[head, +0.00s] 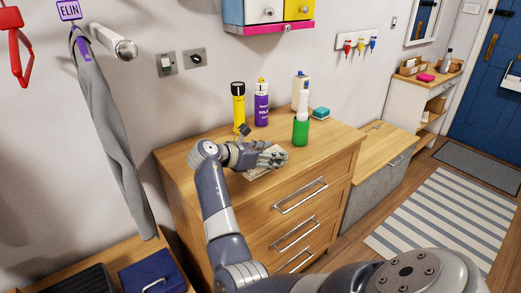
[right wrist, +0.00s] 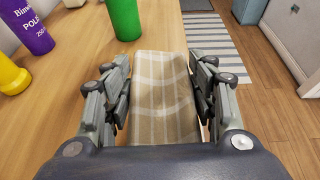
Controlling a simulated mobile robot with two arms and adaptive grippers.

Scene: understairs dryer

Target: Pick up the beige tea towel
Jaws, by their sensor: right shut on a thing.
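The beige tea towel (right wrist: 163,95) has a pale check pattern and looks folded into a strip. In the right wrist view it lies between the two fingers of my right gripper (right wrist: 160,100), which is shut on it. In the head view my right gripper (head: 274,158) is low over the wooden chest of drawers (head: 190,158), near its front edge. Only a pale bit of the towel (head: 258,174) shows below the fingers there; the rest is hidden. I cannot tell whether the towel still touches the top. My left gripper is not in view.
A grey garment (head: 112,130) hangs at left. A lower wooden bench (head: 385,145) adjoins at right.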

